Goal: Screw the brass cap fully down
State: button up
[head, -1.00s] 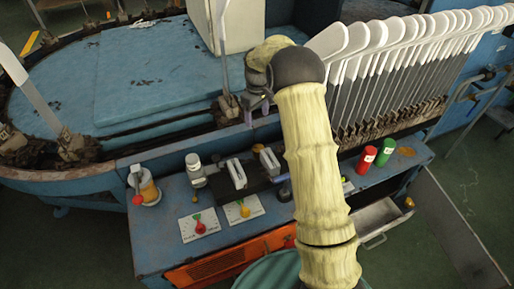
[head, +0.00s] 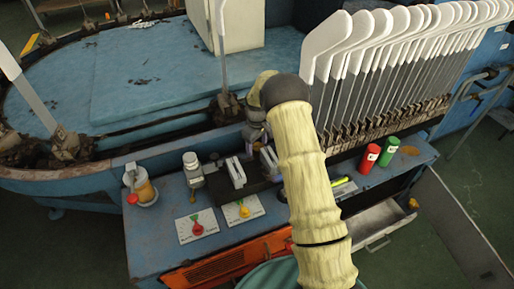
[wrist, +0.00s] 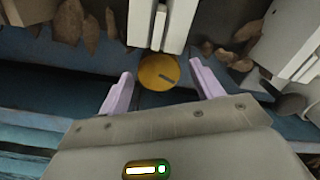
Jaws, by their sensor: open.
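The brass cap (wrist: 159,72) shows in the wrist view as a round yellow disc with a dark mark on its face. My gripper (wrist: 160,66) is open, with one pale purple finger on each side of the cap and visible gaps between them. I cannot tell whether the fingertips reach the cap's depth. In the head view my gripper (head: 256,128) is over the back edge of the blue bench, partly hidden by my own arm, and I cannot make out the cap there.
Two pale bars (wrist: 158,22) stand right beside the cap in the wrist view. White forms (head: 330,48) stand behind.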

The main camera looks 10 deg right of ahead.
jog(key=shift+f, duration=0.5)
jog(key=shift+c, duration=0.5)
jog(key=c, duration=0.9)
jog(key=shift+r+m+p, duration=0.1)
jog(key=shift+m+p, duration=0.3)
